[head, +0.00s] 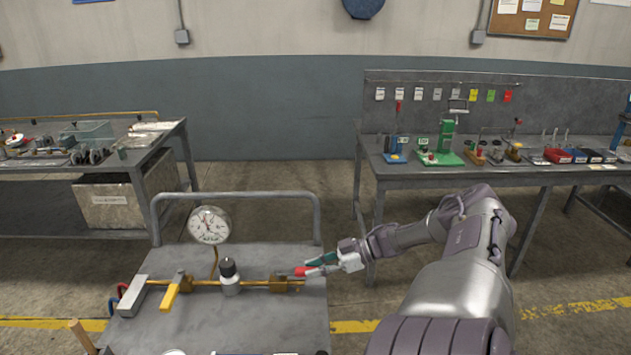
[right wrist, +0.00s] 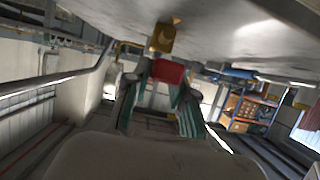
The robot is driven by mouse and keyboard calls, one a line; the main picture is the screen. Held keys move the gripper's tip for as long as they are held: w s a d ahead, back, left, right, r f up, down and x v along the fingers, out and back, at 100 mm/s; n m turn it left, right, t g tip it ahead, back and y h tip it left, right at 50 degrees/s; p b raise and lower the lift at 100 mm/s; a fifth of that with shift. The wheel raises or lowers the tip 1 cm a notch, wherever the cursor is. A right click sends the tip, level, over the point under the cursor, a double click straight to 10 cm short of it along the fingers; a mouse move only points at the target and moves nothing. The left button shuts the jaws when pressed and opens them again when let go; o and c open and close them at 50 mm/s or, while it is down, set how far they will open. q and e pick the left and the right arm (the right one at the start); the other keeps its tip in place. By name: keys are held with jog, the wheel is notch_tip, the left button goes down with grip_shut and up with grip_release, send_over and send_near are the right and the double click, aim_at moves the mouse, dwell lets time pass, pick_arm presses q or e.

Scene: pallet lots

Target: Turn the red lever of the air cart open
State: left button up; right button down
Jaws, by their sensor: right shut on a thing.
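The air cart (head: 235,325) stands in front of me with a grey top and a tube handle at its back. A brass pipe line runs across the top, with a yellow lever (head: 171,296) at the left and a brass valve (head: 278,284) at the right. The red lever (head: 302,271) sticks out to the right of this valve. My right gripper (head: 314,268) is shut on the red lever. In the right wrist view the red lever (right wrist: 167,72) lies between the green-padded fingers, with the brass valve (right wrist: 162,38) beyond it. My left gripper is not in view.
A round gauge (head: 209,225) and a black-knobbed regulator (head: 229,277) stand on the cart left of the valve. A workbench (head: 460,174) with tools is at the back right. Another bench (head: 165,138) with a bin (head: 108,205) is at the left.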

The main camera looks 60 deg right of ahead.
jog(key=c, duration=1)
grip_release()
jog(key=shift+w, duration=0.1)
jog(key=shift+o, duration=0.2)
jog(key=v, duration=1.2)
